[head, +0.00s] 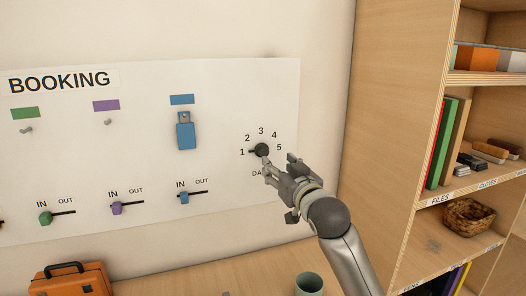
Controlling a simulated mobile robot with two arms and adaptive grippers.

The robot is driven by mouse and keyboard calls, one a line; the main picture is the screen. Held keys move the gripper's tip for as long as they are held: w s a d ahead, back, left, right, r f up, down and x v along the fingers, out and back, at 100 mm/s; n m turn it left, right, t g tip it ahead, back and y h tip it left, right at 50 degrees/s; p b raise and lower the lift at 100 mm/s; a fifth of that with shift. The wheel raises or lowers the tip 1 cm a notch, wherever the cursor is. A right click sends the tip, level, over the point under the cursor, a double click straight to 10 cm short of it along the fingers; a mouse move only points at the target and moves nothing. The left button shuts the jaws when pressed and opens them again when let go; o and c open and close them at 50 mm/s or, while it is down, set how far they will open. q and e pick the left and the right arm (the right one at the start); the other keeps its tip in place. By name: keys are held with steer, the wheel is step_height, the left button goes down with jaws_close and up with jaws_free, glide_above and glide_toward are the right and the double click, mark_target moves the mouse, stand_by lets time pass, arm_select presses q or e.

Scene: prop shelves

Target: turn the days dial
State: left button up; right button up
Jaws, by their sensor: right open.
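The days dial (261,150) is a small dark knob on the white booking board (225,85), with the numbers 1 to 5 in an arc around it. Its pointer is toward the 1 on the left. The label below is partly hidden by my right gripper. My right gripper (278,164) is open, just below and to the right of the dial, with one fingertip close to the knob. I cannot tell whether it touches. My left gripper is not in view.
Green, purple and blue IN/OUT sliders (116,208) line the lower board. A blue tag (185,131) hangs above. An orange case (71,281) and a green cup (308,284) stand on the wooden surface below. A wooden shelf unit (395,130) bounds the right side.

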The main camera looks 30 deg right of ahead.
mark_target(264, 152)
steer(key=p+x, duration=0.2)
steer(key=x, duration=0.4)
steer(key=shift+w+a, duration=0.1)
steer(key=shift+w, duration=0.05)
steer(key=p+x, duration=0.1)
steer(key=x, duration=0.1)
steer(key=shift+w, duration=0.7)
steer(key=shift+c, duration=0.4)
steer(key=c, duration=1)
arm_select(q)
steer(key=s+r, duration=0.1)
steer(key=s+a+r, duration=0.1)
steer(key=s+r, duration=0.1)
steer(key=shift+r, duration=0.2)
arm_select(e)
steer(key=shift+o, duration=0.2)
